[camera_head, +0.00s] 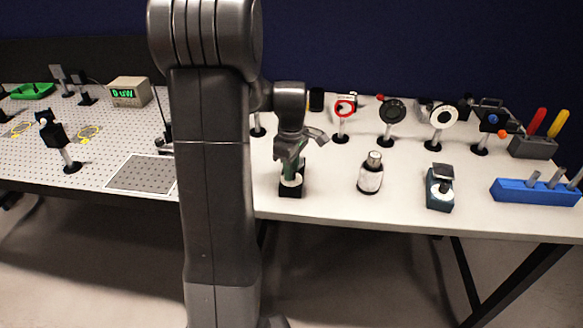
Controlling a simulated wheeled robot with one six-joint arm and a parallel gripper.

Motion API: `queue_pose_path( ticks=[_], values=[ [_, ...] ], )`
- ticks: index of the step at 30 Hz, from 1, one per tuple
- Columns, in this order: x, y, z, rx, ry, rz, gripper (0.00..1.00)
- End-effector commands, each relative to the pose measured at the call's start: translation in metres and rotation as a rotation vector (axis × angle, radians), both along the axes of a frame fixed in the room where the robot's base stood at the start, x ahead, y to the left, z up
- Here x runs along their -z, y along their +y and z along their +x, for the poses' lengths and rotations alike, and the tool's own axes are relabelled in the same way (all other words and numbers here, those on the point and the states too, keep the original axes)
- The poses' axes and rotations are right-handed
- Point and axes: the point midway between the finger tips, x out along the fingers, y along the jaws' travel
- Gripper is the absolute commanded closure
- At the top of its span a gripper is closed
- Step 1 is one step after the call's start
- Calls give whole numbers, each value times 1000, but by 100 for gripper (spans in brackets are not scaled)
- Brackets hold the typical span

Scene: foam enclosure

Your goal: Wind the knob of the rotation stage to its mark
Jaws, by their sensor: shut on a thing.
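A small device with a black base (292,191), a pale round part and a green upper part (290,172) stands near the front edge of the white table; I take it for the rotation stage. My gripper (289,158) reaches down over it from above and is shut on its upper part, which I take for the knob. The fingers hide much of the grip. The mark is too small to make out, so I cannot tell how the knob stands to it.
A white-and-grey bottle (370,174) and a dark device with a white disc (439,189) stand to the right. Ring mounts on posts, including a red one (345,107), stand behind. A blue rack (535,192) is at far right. My arm blocks part of the table.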

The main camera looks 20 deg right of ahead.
Motion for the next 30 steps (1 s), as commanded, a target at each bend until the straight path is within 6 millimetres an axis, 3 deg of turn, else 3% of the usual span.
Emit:
queue_pose_path(
  ticks=[30],
  values=[
    [0,0,0,963,-1,-1,99]
  ],
)
